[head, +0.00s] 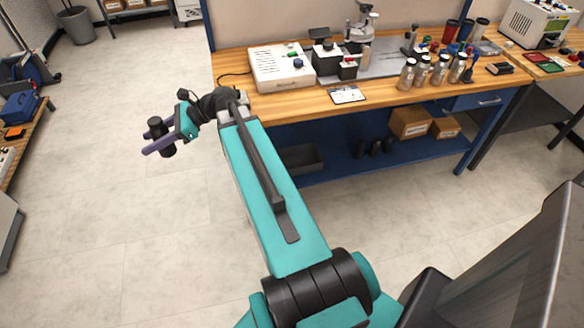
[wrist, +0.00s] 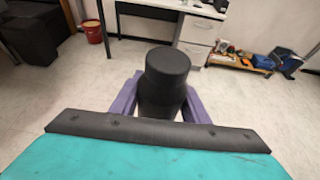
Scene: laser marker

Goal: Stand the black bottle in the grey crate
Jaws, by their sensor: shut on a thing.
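My gripper (head: 160,141) is at the left of the head view, held out over open floor to the left of the wooden bench. Its purple fingers are shut on the black bottle (head: 156,128), which looks about upright. In the wrist view the bottle (wrist: 167,70) stands between the fingers (wrist: 155,100), its lower part partly hidden. A dark grey crate (head: 303,158) sits on the blue shelf under the bench, at its left end, partly hidden by my arm. Its inside is hard to make out.
Several black bottles (head: 375,147) and cardboard boxes (head: 410,123) stand on the same shelf (head: 335,172), right of the crate. The bench top (head: 385,103) overhangs the shelf and carries a white device (head: 282,68) and several silver bottles (head: 422,70). The floor around my gripper is clear.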

